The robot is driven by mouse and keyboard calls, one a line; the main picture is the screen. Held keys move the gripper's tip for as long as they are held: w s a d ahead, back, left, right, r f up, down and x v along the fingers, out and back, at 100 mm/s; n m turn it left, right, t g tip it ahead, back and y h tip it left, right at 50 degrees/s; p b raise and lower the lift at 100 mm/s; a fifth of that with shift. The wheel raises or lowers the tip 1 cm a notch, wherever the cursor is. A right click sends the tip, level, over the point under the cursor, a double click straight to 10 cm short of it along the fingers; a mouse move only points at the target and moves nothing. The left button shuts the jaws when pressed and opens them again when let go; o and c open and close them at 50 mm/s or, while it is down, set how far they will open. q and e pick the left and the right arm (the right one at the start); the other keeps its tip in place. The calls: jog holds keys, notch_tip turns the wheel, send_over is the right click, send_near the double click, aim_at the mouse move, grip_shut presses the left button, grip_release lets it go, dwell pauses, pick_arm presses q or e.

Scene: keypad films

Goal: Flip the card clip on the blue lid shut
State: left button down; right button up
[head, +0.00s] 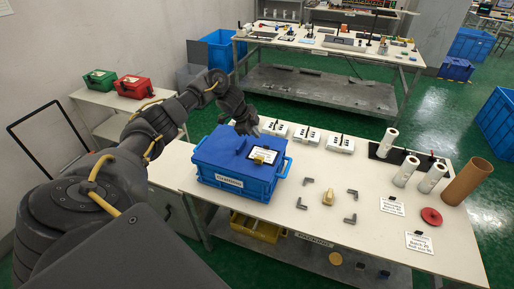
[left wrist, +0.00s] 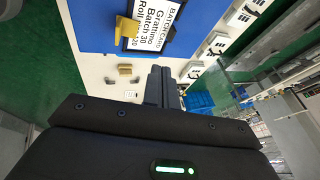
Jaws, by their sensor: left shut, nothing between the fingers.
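The blue lid (head: 228,148) tops a blue crate (head: 232,184) on the white table. A white batch card (head: 265,153) with a dark border lies on the lid. The card clip shows as a small tan tab (head: 259,161) at the card's near edge. In the left wrist view the lid (left wrist: 92,25), card (left wrist: 155,18) and tan clip tab (left wrist: 131,43) appear at the top; I cannot tell how far the tab is folded. My left gripper (head: 256,131) is shut and empty, above the lid's far right side, apart from the clip. Its fingers (left wrist: 161,82) point past the card.
White boxes (head: 308,136) stand in a row behind the crate. A tan block (head: 328,198) and several grey brackets (head: 301,204) lie right of it. White rolls (head: 388,143), a brown tube (head: 467,182) and a red disc (head: 431,216) stand farther right.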

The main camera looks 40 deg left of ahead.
pick_arm(q)
jog(key=r, duration=0.1)
jog(key=a+r, duration=0.1)
jog(key=r, duration=0.1)
jog(key=shift+w+a+b, duration=0.2)
jog(key=shift+w+b, duration=0.2)
